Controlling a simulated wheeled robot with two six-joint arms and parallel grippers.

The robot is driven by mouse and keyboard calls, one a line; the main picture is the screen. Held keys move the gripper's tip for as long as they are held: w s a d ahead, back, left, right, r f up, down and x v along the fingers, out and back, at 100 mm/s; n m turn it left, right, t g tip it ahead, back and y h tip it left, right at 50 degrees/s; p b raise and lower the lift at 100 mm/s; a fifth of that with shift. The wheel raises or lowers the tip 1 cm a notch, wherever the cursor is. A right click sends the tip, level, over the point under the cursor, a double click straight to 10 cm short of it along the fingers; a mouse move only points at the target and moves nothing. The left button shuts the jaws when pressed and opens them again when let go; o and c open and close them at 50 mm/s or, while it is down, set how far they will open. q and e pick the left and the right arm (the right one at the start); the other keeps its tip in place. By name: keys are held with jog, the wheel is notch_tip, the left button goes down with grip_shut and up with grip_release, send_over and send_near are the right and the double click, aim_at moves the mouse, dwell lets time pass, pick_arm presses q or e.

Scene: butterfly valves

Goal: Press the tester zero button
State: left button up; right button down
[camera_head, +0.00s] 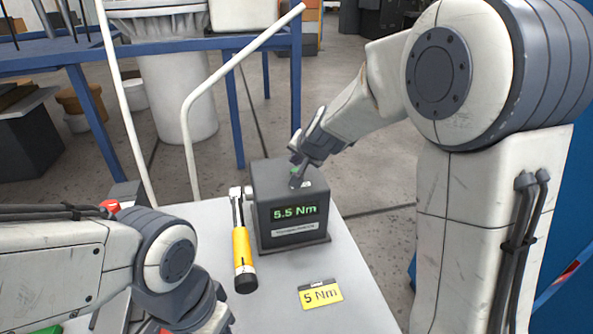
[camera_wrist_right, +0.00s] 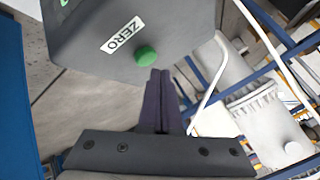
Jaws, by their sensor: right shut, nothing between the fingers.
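The tester (camera_head: 290,225) is a dark grey box on the table, its display reading 5.5 Nm in green. Its green zero button (camera_wrist_right: 147,56) shows in the right wrist view beside a white ZERO label (camera_wrist_right: 122,35). In the head view my right gripper (camera_head: 297,174) is over the tester's top and mostly hides the button. My right gripper's fingers (camera_wrist_right: 160,74) are shut and empty, with their tips right beside the button's edge. I cannot tell whether they touch it. My left arm is at the lower left; its gripper does not show.
A torque wrench with a yellow handle (camera_head: 243,258) lies left of the tester, its head at the tester's side. A yellow 5 Nm card (camera_head: 321,293) lies in front on the grey table (camera_head: 275,290). White rails (camera_head: 190,130) and a blue frame (camera_head: 237,115) stand behind.

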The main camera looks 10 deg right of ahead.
jog(key=shift+f, duration=0.15)
dwell(0.3)
jog(key=shift+f+b, duration=0.25)
jog(key=shift+b, duration=0.15)
jog(key=shift+f+b, duration=0.5)
dwell(0.5)
jog(key=shift+r, duration=0.1)
jog(key=shift+r+p, duration=0.8)
jog(key=shift+p, duration=0.1)
notch_tip(320, 180, up, 5)
jog(key=p, duration=0.5)
